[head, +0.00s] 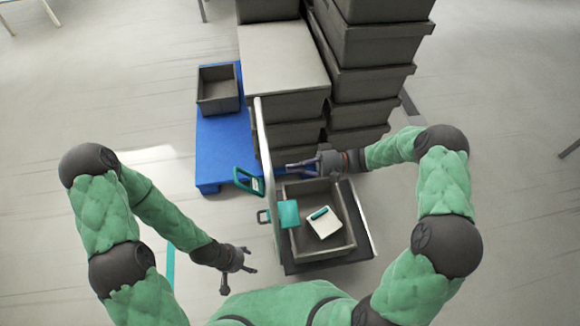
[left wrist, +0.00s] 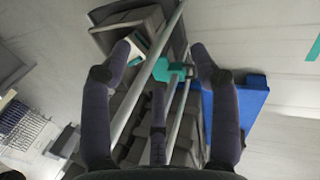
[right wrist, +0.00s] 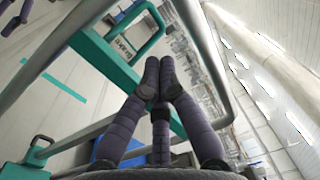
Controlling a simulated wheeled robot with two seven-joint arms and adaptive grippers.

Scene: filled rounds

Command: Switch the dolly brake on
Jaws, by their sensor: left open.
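The dolly (head: 303,265) has a tall grey handle frame (head: 263,150). A teal loop-shaped lever with a label reading "Brake" (head: 248,181) sits on the left side of the frame, and it shows large in the right wrist view (right wrist: 105,60). My right gripper (head: 292,167) is at the frame, to the right of the lever; in the right wrist view its fingertips meet in front of the teal bar, with nothing seen between them. Contact with the lever cannot be told. My left gripper (head: 240,270) is open and empty, left of the dolly.
A grey crate (head: 345,243) on the dolly holds a white item with a teal grip (head: 323,222). A teal box (head: 288,213) and a smaller teal loop (head: 263,217) are on the frame. Stacked grey crates (head: 375,45) and a blue pallet (head: 215,160) stand behind. Floor at left is clear.

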